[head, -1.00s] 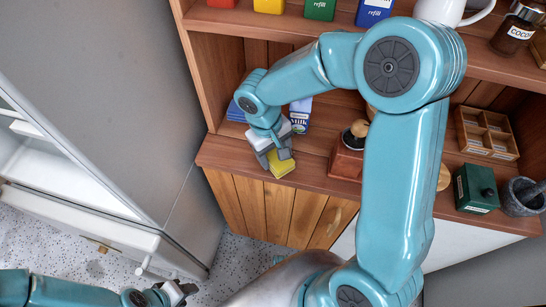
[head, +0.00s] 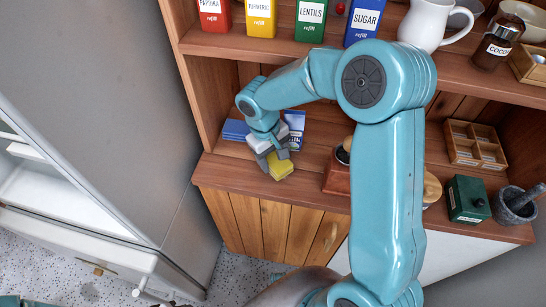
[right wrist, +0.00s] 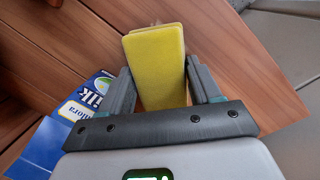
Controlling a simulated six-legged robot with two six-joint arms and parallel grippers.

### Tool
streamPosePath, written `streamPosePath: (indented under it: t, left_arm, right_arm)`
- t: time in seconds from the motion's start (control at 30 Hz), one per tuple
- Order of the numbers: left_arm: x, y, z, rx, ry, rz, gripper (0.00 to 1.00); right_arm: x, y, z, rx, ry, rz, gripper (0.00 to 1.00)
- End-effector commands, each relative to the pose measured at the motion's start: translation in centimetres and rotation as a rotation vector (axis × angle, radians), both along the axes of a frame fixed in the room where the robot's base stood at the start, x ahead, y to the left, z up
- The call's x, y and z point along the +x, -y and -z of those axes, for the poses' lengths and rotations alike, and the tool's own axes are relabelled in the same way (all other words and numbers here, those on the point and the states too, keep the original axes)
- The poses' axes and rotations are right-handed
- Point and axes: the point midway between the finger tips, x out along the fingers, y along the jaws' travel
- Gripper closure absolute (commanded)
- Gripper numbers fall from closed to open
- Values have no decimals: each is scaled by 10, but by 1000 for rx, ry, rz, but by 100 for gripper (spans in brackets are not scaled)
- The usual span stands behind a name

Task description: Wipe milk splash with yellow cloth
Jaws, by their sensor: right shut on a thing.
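My right gripper (head: 273,158) is shut on the yellow cloth (head: 281,170), a folded pad, at the front left of the wooden counter (head: 305,187). In the right wrist view the cloth (right wrist: 155,60) sticks out between the two fingers of the gripper (right wrist: 163,88), above the wood. I cannot tell whether the cloth touches the counter. No milk splash shows in either view; the cloth, gripper and arm hide part of the counter. My left gripper is out of view.
A blue and white milk carton (head: 294,124) stands just behind the gripper; it also shows in the right wrist view (right wrist: 84,108). Blue packs (head: 235,130) lie left of it. A grinder (head: 338,172), wooden divided box (head: 475,145), green box (head: 468,199) and mortar (head: 515,205) stand rightward.

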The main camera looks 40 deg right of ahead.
Motion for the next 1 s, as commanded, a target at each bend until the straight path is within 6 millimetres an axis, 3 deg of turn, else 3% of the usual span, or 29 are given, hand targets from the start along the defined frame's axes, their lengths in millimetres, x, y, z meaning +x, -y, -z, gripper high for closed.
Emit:
streamPosePath:
  t: [0.13,1.0]
  left_arm:
    - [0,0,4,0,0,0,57]
    - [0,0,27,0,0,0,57]
  right_arm:
    - [-3,-6,-8,-3,23,9,81]
    - [-46,-56,-2,-1,13,4,81]
